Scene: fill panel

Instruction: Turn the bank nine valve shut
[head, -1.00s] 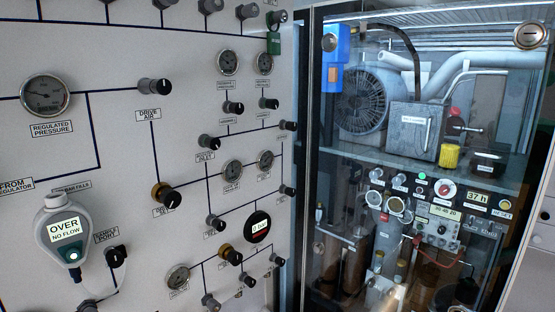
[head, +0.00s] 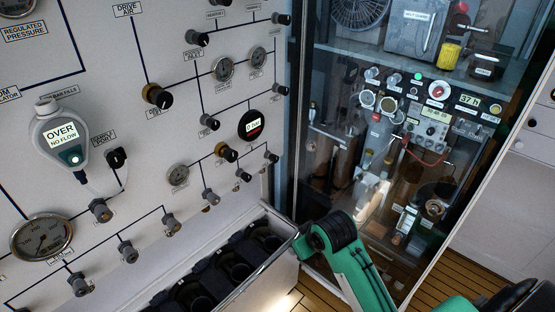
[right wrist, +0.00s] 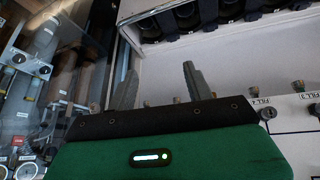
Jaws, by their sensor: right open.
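The white valve panel (head: 75,190) fills the left of the head view, with several black-knobbed valves joined by dark lines. Its lower rows include valve knobs (head: 128,252), (head: 172,224) and (head: 210,197). Their small labels are too blurred to read, so I cannot tell which is the bank nine valve. My right gripper (right wrist: 158,82) is open and empty in the right wrist view, its two grey fingers apart in front of a pale surface. Small fittings with fill labels (right wrist: 262,102) show to its right. My left gripper is not in view.
A grey trough (head: 255,270) with black-rimmed sockets runs below the panel. A glass-fronted cabinet (head: 300,130) with bottles and gauges stands right of it. A handset reading OVER NO FLOW (head: 62,140) hangs on the panel. Wooden floor (head: 430,275) shows at lower right.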

